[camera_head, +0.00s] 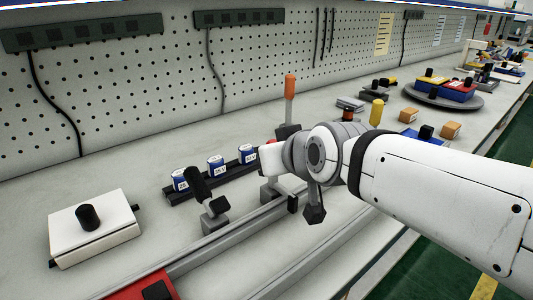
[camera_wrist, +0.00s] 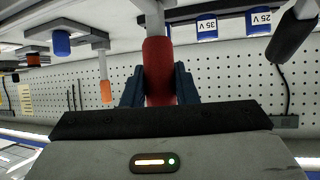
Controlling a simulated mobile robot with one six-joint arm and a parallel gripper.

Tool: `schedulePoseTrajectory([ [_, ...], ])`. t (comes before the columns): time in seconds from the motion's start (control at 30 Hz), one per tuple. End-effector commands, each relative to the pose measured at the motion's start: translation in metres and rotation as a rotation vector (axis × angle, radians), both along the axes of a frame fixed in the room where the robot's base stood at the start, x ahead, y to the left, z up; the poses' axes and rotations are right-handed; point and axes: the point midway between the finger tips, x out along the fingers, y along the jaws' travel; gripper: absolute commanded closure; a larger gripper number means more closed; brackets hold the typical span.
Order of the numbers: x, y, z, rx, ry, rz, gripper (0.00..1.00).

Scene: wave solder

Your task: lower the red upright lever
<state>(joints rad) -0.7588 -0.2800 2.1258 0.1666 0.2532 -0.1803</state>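The red lever (camera_wrist: 158,68) shows in the wrist view as a red grip on a grey stem. The picture is upside down there, with the bench at the top. My gripper (camera_wrist: 159,84) has one dark finger on each side of the red grip, with no clear gap on either side, so it looks shut on it. In the head view my gripper (camera_head: 270,158) is over the bench, and only a small bit of red shows beside it. The rest of the lever is hidden by my wrist. The lever's exact tilt cannot be told.
An orange-handled lever (camera_head: 290,87) stands just behind my wrist. A black-handled lever (camera_head: 197,184) leans to the left of it. A rack of blue labelled parts (camera_head: 216,167) lies behind. A white box with a black knob (camera_head: 95,230) sits at left.

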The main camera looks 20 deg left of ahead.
Motion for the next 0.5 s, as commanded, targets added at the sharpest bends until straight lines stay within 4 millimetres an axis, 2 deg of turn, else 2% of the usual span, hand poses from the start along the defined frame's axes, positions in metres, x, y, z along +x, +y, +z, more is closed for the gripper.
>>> schedulePoseTrajectory([
  [0.03,0.0019,-0.0007,0.0026,0.004,-0.007,-0.003,0.71],
  [0.27,0.0003,0.0008,0.0015,0.002,-0.004,0.001,0.52],
  [0.5,-0.0009,0.0007,0.0014,0.001,-0.002,0.002,0.52],
])
